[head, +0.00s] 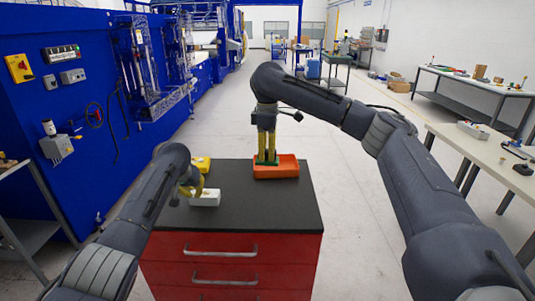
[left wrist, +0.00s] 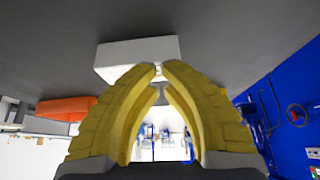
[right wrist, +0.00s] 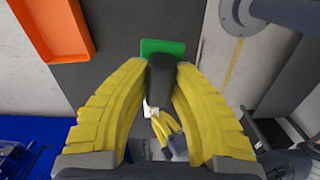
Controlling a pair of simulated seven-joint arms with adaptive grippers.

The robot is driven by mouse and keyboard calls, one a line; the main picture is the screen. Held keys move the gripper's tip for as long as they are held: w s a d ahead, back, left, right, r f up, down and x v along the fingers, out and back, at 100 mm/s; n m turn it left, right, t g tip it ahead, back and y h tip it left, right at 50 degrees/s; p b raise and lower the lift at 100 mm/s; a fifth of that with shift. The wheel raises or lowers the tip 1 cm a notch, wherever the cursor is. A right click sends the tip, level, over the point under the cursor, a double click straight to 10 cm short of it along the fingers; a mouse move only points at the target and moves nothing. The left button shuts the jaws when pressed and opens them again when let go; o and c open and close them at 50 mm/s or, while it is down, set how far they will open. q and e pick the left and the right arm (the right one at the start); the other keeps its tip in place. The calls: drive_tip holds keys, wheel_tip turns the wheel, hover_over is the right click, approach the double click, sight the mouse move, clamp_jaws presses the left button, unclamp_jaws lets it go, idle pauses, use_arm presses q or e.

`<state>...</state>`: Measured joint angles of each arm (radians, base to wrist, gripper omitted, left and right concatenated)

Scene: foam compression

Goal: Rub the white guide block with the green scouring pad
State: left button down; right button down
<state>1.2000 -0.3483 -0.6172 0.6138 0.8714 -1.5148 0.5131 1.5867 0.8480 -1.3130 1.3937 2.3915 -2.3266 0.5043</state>
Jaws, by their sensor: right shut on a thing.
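The white guide block (head: 205,198) rests on the black top at the left. My left gripper (head: 194,184) is right at it, fingertips near the block (left wrist: 135,55). In the left wrist view the tips (left wrist: 161,68) are close together with a small pale bit between them; I cannot tell whether they hold the block. My right gripper (head: 266,148) is shut on the dark handle of the green scouring pad (right wrist: 163,47), pad downward. In the head view the pad (head: 266,162) overlaps the orange tray (head: 290,176); the right wrist view shows it apart from the tray.
The red drawer cabinet's black top (head: 255,210) is clear at the front and right. A yellow object (head: 201,162) lies behind the block. The orange tray (right wrist: 54,27) stands at the back right. A blue machine wall is at the left.

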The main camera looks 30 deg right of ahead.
use_arm(q)
drive_tip(key=shift+f, duration=0.75)
drive_tip(key=shift+r, duration=0.15)
drive_tip(key=shift+r, duration=2.9)
